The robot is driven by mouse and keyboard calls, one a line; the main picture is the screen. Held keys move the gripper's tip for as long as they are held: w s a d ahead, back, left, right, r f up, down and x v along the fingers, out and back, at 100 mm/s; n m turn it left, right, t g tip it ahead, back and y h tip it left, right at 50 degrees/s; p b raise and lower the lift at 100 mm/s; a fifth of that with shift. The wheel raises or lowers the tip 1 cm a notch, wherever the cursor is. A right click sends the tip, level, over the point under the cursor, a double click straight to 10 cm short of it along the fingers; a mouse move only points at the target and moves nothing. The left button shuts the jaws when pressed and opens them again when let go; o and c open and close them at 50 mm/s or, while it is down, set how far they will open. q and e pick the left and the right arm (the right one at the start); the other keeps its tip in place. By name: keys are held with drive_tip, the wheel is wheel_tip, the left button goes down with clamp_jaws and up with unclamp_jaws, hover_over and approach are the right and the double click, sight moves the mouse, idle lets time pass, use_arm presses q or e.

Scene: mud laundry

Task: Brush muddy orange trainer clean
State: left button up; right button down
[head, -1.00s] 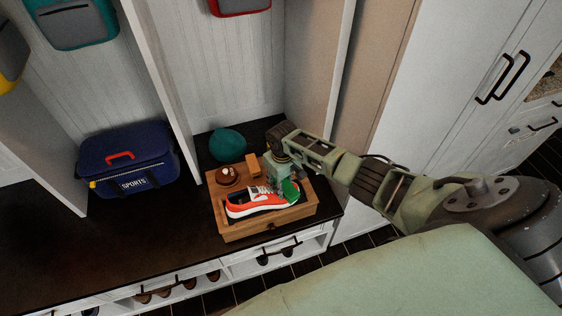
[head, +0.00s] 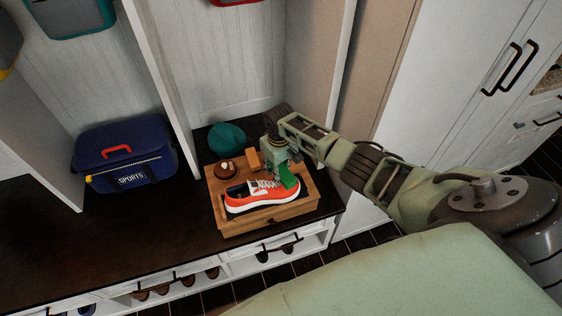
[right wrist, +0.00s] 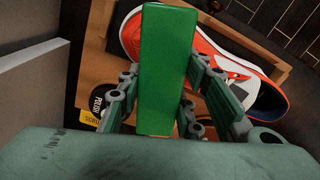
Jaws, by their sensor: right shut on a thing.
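The orange trainer (head: 258,201) with a white sole lies on its base in a wooden tray (head: 243,229) on the dark bench. My right gripper (head: 283,168) is above the trainer's right end and shut on a green block-shaped brush (head: 290,179). In the right wrist view the brush (right wrist: 164,60) stands between the fingers, overlapping the trainer (right wrist: 205,47). Its bristles are hidden, so I cannot tell whether it touches the shoe. No mud is clear on the visible side. My left gripper is out of view.
A round brown item (head: 226,171) and a small tan block (head: 253,160) sit at the tray's back. A teal beanie-like item (head: 227,138) lies behind it. A blue sports bag (head: 128,155) stands left. A divider and side wall flank the cubby; the bench's left front is clear.

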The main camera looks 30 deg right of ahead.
sight(282, 175)
drive_tip(key=shift+w, duration=0.2)
drive_tip(key=shift+f, duration=0.1)
idle(0.4)
drive_tip(key=shift+s+a+r+p, duration=0.1)
drive_tip(key=shift+s+r+p, duration=0.1)
drive_tip(key=shift+s+p, duration=0.5)
drive_tip(key=s+p, duration=0.2)
drive_tip(key=p, duration=0.1)
drive_tip(key=shift+a+r, duration=0.1)
drive_tip(key=shift+a, duration=0.15)
drive_tip(key=shift+s, duration=0.15)
wheel_tip(282, 175, up, 8)
drive_tip(key=p, duration=0.8)
drive_tip(key=shift+p, duration=0.3)
